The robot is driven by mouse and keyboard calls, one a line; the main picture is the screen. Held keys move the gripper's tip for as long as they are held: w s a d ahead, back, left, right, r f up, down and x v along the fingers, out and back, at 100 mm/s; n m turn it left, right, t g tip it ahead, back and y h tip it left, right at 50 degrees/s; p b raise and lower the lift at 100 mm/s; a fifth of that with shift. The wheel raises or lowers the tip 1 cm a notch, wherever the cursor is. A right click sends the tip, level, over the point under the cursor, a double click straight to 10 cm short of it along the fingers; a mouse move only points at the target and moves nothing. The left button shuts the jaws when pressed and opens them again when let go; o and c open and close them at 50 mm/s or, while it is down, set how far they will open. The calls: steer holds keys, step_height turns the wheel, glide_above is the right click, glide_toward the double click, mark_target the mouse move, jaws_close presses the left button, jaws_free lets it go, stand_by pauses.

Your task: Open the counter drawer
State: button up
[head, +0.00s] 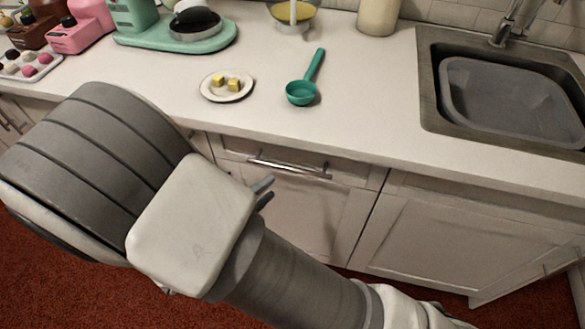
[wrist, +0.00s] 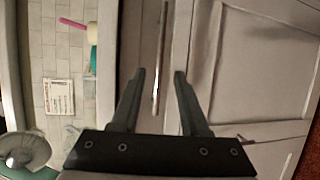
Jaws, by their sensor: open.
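The counter drawer (head: 345,172) is closed, its front flush under the countertop. Its metal bar handle (head: 288,167) runs along the front. My gripper (head: 265,189) is in front of the drawer, near the handle's left part and a little below it in the head view. In the wrist view, the handle (wrist: 161,45) appears as an upright bar between the directions of the two open fingers of my gripper (wrist: 159,76). The fingers look apart from the handle, with nothing held. My arm hides the left part of the cabinet front in the head view.
The countertop (head: 370,105) carries a plate (head: 210,91) with yellow cubes, a green ladle (head: 302,92) and a green mixer (head: 180,42). A sink (head: 432,95) is at right. A cabinet door (head: 305,215) is below the drawer; red floor (head: 60,275) lies in front.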

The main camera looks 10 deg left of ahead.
mark_target(291, 170)
steer(key=b+x, duration=0.1)
steer(key=x, duration=0.8)
steer(key=shift+w+d, duration=0.2)
steer(key=shift+w, duration=0.05)
steer(key=shift+c, duration=0.3)
jaws_close()
stand_by(0.6)
